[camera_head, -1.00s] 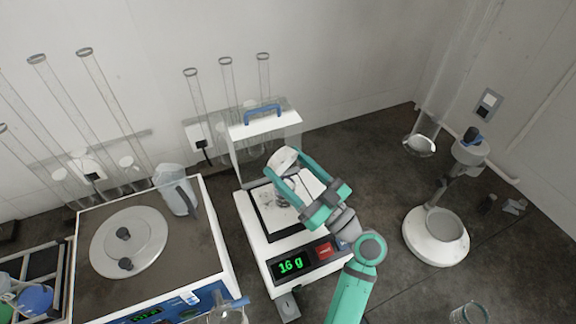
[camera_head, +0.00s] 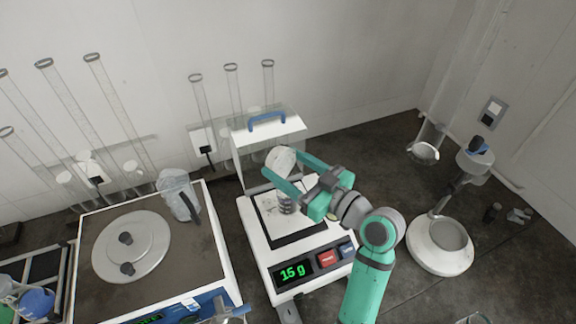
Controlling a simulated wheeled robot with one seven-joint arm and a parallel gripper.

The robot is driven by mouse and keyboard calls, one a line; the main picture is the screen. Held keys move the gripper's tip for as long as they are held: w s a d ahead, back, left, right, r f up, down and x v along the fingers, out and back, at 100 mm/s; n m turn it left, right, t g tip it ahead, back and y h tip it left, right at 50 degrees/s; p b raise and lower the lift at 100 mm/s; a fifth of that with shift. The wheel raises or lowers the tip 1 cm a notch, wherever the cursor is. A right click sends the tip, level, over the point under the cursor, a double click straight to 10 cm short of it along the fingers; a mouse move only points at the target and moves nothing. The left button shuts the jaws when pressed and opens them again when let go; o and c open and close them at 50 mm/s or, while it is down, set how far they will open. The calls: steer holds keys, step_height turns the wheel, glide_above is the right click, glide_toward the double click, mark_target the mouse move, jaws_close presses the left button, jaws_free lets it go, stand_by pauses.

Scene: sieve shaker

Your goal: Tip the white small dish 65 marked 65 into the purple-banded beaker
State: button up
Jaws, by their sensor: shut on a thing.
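The white small dish (camera_head: 280,159) is held tilted at the tips of my gripper (camera_head: 281,164), above the weighing balance. My gripper is shut on it; the mark 65 is too small to read. The balance (camera_head: 262,262) shows a green 15 g. Something pale and clear (camera_head: 269,205) is on its pan below the dish, partly behind my gripper. I cannot tell whether it is the beaker, and I see no purple band. The dish's contents cannot be made out.
A machine with a round grey lid (camera_head: 131,246) and a clear jug (camera_head: 178,194) is on the left.

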mark_target(280, 150)
steer(key=shift+w+a+r+g+h, duration=0.2)
steer(key=shift+a+r+g+h, duration=0.2)
steer(key=shift+h, duration=0.1)
steer(key=shift+w+a+r+g+h, duration=0.2)
steer(key=shift+w+r+g+h, duration=0.1)
steer(key=shift+g+h, duration=0.45)
steer(key=shift+h, duration=0.45)
steer(key=shift+g, duration=0.25)
steer(key=shift+a, duration=0.1)
steer(key=shift+w+a+r+g, duration=0.2)
steer(key=shift+g, duration=0.1)
steer(key=g+h, duration=0.2)
steer(key=shift+w+a+r+h, duration=0.15)
steer(key=shift+w+a+h, duration=0.15)
steer(key=shift+w+a, duration=0.1)
steer(key=shift+h, duration=0.3)
steer(key=shift+w+g, duration=0.1)
steer(key=shift+g, duration=0.2)
